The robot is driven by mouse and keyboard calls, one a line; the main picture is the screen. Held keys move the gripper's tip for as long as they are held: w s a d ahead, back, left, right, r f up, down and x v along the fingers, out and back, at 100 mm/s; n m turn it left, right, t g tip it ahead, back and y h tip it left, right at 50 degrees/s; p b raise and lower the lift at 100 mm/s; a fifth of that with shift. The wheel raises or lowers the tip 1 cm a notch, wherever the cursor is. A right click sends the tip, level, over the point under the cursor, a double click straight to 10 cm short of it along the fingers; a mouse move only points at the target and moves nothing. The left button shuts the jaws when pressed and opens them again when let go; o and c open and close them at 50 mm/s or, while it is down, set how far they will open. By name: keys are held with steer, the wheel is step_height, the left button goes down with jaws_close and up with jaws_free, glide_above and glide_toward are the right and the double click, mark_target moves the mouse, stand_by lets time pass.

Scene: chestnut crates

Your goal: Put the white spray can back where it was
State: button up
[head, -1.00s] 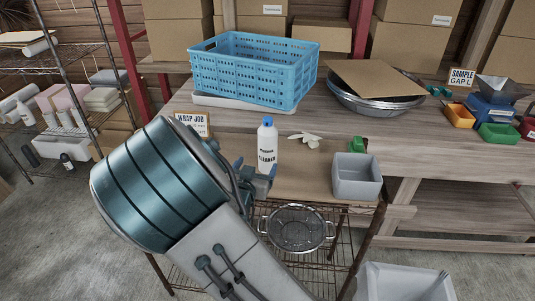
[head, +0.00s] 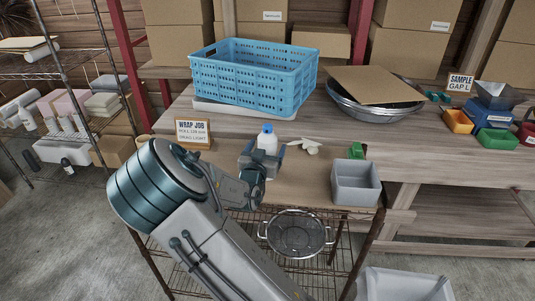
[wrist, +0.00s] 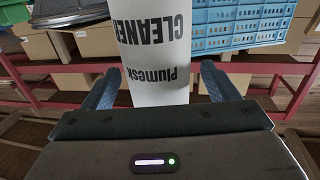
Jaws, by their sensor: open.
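A white container with a blue cap (head: 267,143), lettered CLEANER, stands upright on the wooden top of the wire cart. I take it for the white spray can; its lower part is hidden behind my gripper (head: 261,158). In the wrist view, the white can (wrist: 155,45) appears upside down, its label facing me. My gripper (wrist: 160,84) is open, with one blue finger on each side of the can. Gaps show beside it, and I cannot tell whether anything touches it.
A WRAP JOB sign (head: 193,133) stands left of the can. A pale object (head: 306,146), a green block (head: 356,151) and a grey bin (head: 356,181) are to the right. A blue crate (head: 252,75) is behind on the bench. White bottles (head: 26,119) stand on the left rack.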

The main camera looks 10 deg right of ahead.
steer(key=shift+x, duration=1.5)
steer(key=c, duration=1.4)
steer(key=shift+r, duration=0.1)
